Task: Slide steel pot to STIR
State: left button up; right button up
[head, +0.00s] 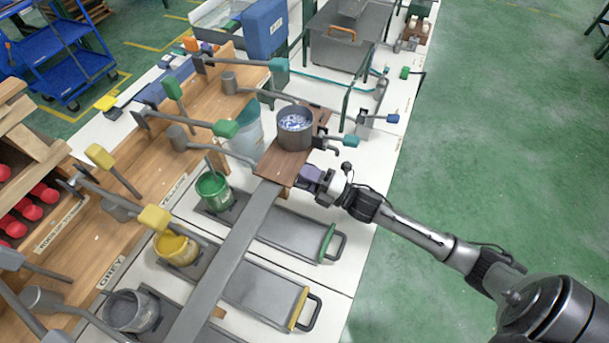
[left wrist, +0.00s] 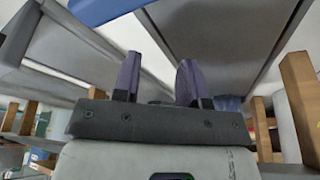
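The steel pot (head: 295,128) is a dark grey cylinder with blue and white contents. It stands upright on a brown wooden board (head: 272,165) at the far end of a long grey rail. My right gripper (head: 311,180), with purple fingers, is beside the board's right edge, just nearer than the pot. Whether its fingers touch anything is unclear, and its opening cannot be made out. My left gripper (left wrist: 157,75) shows in the left wrist view with its two purple fingers apart and nothing between them. I see no readable STIR label.
Green (head: 214,190), yellow (head: 177,248) and grey (head: 132,311) paint pots stand left of the grey rail (head: 235,250). Lidded trays (head: 290,237) lie right of it. Several handled levers (head: 225,128) reach in from the left, near the pot. Green floor is open at right.

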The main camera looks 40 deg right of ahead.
jog(key=shift+w+a, duration=0.15)
jog(key=shift+w, duration=0.2)
jog(key=shift+c, duration=0.4)
jog(key=shift+r, duration=0.1)
jog(key=c, duration=0.6)
jog(key=shift+r, duration=0.1)
grip_shut()
jog(key=shift+a, duration=0.1)
